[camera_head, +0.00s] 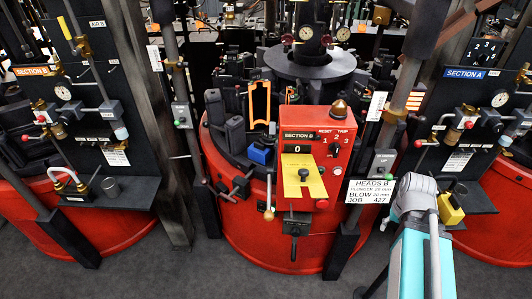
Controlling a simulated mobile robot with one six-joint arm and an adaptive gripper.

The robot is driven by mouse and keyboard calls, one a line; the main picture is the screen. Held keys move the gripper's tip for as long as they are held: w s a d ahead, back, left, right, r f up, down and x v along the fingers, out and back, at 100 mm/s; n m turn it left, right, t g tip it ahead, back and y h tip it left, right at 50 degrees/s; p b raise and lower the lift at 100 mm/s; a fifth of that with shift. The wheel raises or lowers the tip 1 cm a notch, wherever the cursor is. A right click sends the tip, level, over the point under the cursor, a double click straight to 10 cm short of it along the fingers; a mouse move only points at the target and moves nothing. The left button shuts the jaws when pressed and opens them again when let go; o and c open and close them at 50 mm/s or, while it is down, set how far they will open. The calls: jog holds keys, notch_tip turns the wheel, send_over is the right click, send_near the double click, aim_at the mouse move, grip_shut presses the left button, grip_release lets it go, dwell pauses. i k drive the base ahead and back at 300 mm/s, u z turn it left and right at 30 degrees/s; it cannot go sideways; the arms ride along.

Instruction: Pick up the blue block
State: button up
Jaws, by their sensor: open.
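The blue block (261,152) is small and sits on the red round machine, just left of the red control box. Dark mould parts stand close behind and beside it, and its lower edge is partly hidden by the machine's rim. My arm, teal and grey, rises from the bottom right of the picture, well right of the block and apart from it. Its gripper cannot be made out in this view.
The red control box (318,150), marked Section B, stands right of the block. An orange frame (259,103) stands behind the block. Levers (241,184) project in front. Dark posts (185,100) flank the machine. A yellow item (450,208) sits at the right shelf.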

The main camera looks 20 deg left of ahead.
aim_at(257, 152)
jog(key=z, duration=0.05)
jog(key=k, duration=1.3)
jog(key=u, duration=1.25)
jog(key=i, duration=0.95)
jog(key=u, duration=0.1)
